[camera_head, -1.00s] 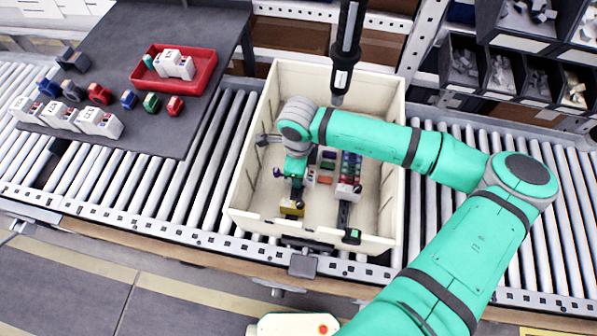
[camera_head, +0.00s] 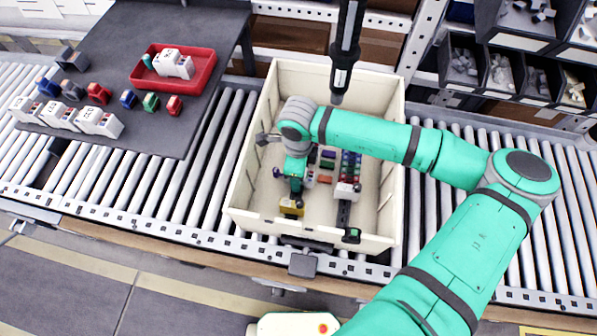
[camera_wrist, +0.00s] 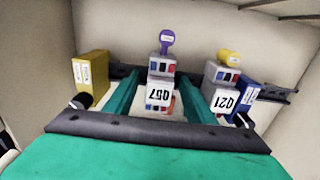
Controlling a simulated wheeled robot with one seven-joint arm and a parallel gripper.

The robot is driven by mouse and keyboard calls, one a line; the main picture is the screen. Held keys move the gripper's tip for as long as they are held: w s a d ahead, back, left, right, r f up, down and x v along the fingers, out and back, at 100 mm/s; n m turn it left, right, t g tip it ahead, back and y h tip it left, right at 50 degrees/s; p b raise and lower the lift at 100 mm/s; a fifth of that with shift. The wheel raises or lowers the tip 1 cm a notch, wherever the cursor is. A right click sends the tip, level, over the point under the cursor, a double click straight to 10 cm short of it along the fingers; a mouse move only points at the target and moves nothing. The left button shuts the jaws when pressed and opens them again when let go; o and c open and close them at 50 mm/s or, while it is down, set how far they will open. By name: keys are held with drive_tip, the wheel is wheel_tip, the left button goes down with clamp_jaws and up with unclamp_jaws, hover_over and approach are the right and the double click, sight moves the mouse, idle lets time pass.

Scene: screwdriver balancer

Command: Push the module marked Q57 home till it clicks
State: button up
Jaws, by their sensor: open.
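The module marked Q57 (camera_wrist: 159,94) is white and grey with coloured parts and a purple tab (camera_wrist: 166,38) at its far end. In the wrist view it lies between the two teal fingers of my gripper (camera_wrist: 157,80). The fingers are apart, and a gap shows on each side of the module. The module marked Q21 (camera_wrist: 222,98), with a yellow tab (camera_wrist: 229,58), is just right of the right finger. In the head view my gripper (camera_head: 293,186) reaches down inside the cream crate (camera_head: 244,165), and my arm hides much of Q57. I cannot tell how deep Q57 is seated.
A yellow block (camera_wrist: 91,80) is left of my gripper; a blue module (camera_wrist: 243,92) is right of Q21. The crate walls are close around. A dark screwdriver (camera_head: 346,45) hangs above the crate. A red tray (camera_head: 205,79) and several modules sit on the dark table at left.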

wheel_tip(320, 180, up, 11)
drive_tip(key=shift+f, duration=0.1)
idle(0.4)
wheel_tip(320, 180, up, 12)
idle(1.1)
